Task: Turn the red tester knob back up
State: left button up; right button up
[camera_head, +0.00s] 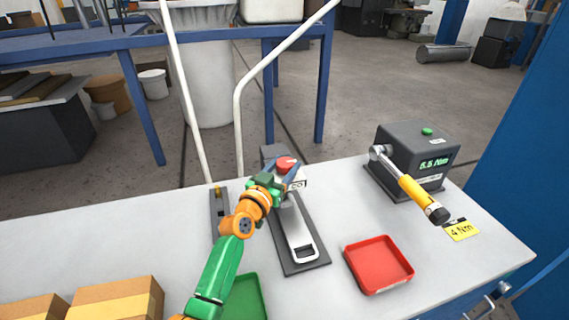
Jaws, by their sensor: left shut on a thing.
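The red tester knob (286,163) is a round red cap at the back of a grey tester (292,263) on the workbench. A small white label sits just below the knob, partly covered. My left gripper (287,177) reaches in from the lower left and is shut at the knob, with its fingers around the knob's near side. The fingers hide part of the knob, so its exact angle is hard to tell. My right gripper is not in view.
A torque meter (408,150) reads 5.5 Nm, with a yellow-handled wrench (418,192) on it and a yellow 4 Nm card (461,230) beside it. A red tray (379,264), green tray (248,300) and cardboard boxes (118,299) line the front.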

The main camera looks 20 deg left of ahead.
aim_at(282, 170)
pick_arm(q)
jog(key=shift+d+r+n+y+p, duration=0.1)
jog(key=shift+r+n+y+p, duration=0.25)
jog(key=shift+y+p, duration=0.15)
jog(key=shift+f, duration=0.35)
jog(key=o, duration=1.4)
jog(key=shift+c, duration=0.2)
jog(key=s, duration=0.7)
jog(key=shift+s+a, duration=0.1)
jog(key=shift+a, duration=0.2)
